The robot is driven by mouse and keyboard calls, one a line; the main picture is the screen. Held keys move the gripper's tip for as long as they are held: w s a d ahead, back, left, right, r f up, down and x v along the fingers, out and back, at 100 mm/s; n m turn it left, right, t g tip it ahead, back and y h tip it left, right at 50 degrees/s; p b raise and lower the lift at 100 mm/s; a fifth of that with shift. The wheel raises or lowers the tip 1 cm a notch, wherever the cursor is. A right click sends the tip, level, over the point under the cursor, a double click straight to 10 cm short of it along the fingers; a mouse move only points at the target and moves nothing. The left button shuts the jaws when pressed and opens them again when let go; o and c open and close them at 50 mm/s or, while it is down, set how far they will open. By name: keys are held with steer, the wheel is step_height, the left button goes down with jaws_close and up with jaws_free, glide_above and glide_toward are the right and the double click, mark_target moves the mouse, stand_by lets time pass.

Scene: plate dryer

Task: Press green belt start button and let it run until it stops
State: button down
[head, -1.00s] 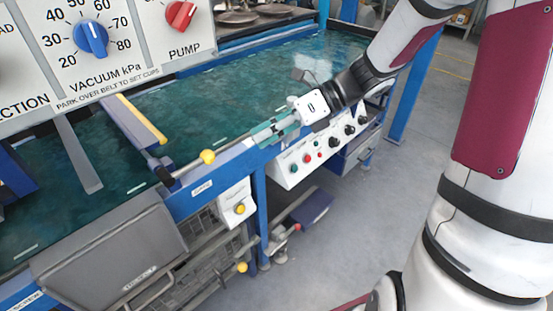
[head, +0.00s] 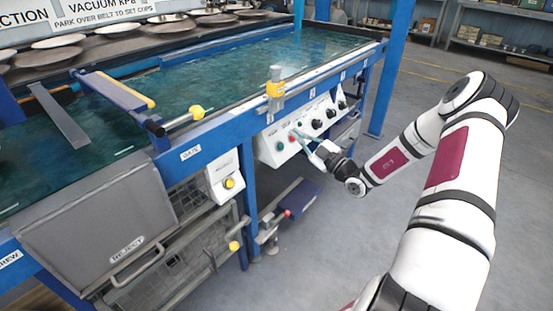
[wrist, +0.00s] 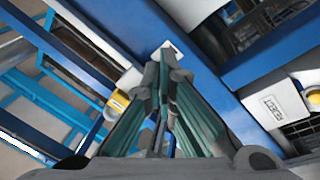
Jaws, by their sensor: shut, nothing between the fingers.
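The green button (head: 280,146) is on the white control box (head: 266,152) on the side of the belt frame. A red button (head: 292,138) sits just right of it, close to my fingertips. My gripper (head: 297,133) is shut and empty, in front of the control box, with its teal fingers pointing up and left. The fingertips appear right of the green button; I cannot tell whether they touch the box. In the wrist view my closed fingers (wrist: 167,52) fill the middle, and the green button cannot be made out. The belt (head: 215,88) is a wet-looking teal surface.
Black knobs (head: 316,124) continue right along the box. A yellow-topped fixture (head: 275,88) stands on the rail above it. A smaller box with a yellow button (head: 229,183) and the grey reject bin (head: 100,235) lie left. The floor (head: 330,245) in front is open.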

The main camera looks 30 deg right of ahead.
mark_target(280, 147)
steer(key=d+f+m+h, duration=0.1)
steer(key=f+m, duration=0.1)
steer(key=s+d+f+m+h, duration=0.1)
steer(key=d+m+h, duration=0.1)
steer(key=shift+s+f+m+t+b, duration=0.1)
steer(key=shift+f+m+t+b, duration=0.2)
steer(key=shift+f+t+b, duration=0.1)
steer(key=shift+w+a+f+b, duration=0.45)
steer(key=shift+w+f+b, duration=0.35)
steer(key=shift+w, duration=0.4)
steer(key=shift+w+a+f+b, duration=0.4)
steer(key=shift+w+f+b, duration=0.25)
steer(key=shift+w+b, duration=0.45)
steer(key=shift+w+a+f+b, duration=0.45)
steer(key=shift+w+f+b, duration=0.3)
steer(key=shift+w, duration=0.55)
steer(key=shift+w, duration=0.1)
steer(key=shift+w+a+f, duration=0.1)
steer(key=shift+w+f, duration=0.05)
steer(key=shift+w, duration=0.05)
